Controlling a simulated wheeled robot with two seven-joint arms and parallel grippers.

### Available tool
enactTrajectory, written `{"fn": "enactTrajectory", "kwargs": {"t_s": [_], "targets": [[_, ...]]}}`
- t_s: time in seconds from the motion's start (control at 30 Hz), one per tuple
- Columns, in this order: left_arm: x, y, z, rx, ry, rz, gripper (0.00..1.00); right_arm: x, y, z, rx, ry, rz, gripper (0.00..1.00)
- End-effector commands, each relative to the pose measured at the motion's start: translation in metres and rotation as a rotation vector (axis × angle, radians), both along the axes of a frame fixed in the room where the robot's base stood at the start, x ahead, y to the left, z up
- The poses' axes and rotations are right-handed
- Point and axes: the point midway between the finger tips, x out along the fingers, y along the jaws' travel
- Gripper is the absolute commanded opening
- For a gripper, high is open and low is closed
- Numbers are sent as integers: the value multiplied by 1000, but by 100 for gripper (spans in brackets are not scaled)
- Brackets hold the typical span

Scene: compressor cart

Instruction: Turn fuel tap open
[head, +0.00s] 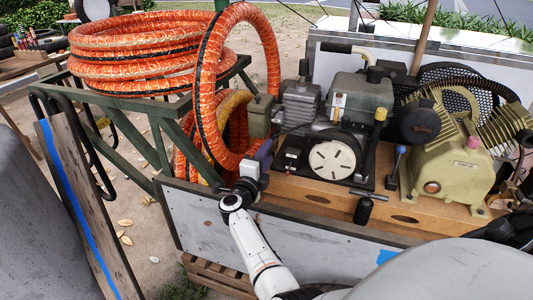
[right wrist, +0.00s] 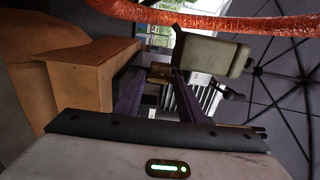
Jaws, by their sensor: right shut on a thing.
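My right gripper (head: 264,150) is at the left end of the engine on the cart, below a small grey-green box (head: 258,113). In the right wrist view, the purple fingers of the right gripper (right wrist: 160,80) are closed on a small brass piece, the fuel tap (right wrist: 159,72). The tap sits beside a pale box (right wrist: 212,54). The tap is hidden behind the gripper in the head view, and its handle angle cannot be told. My left gripper is not in view.
Orange hose (head: 150,42) is coiled on a green rack, and one loop (head: 207,100) hangs close to my right gripper. The engine (head: 335,155) and a tan pump (head: 450,150) stand on the wooden cart deck (head: 325,202). A grey side panel (head: 300,234) fronts the cart.

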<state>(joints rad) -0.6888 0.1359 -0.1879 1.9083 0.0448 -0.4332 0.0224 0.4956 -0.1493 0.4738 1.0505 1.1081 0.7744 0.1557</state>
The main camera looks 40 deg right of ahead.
Motion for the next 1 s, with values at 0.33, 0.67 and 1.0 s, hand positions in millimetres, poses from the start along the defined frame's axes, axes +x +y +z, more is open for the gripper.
{"fn": "enactTrajectory", "kwargs": {"t_s": [0.33, 0.67, 1.0], "targets": [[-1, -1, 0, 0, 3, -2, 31, 1, 1, -1, -2, 6, 3, 14], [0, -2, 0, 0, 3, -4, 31, 0, 1, 0, -2, 4, 1, 44], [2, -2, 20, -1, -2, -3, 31, -19, 40, 1, 0, 7, 4, 44]]}}
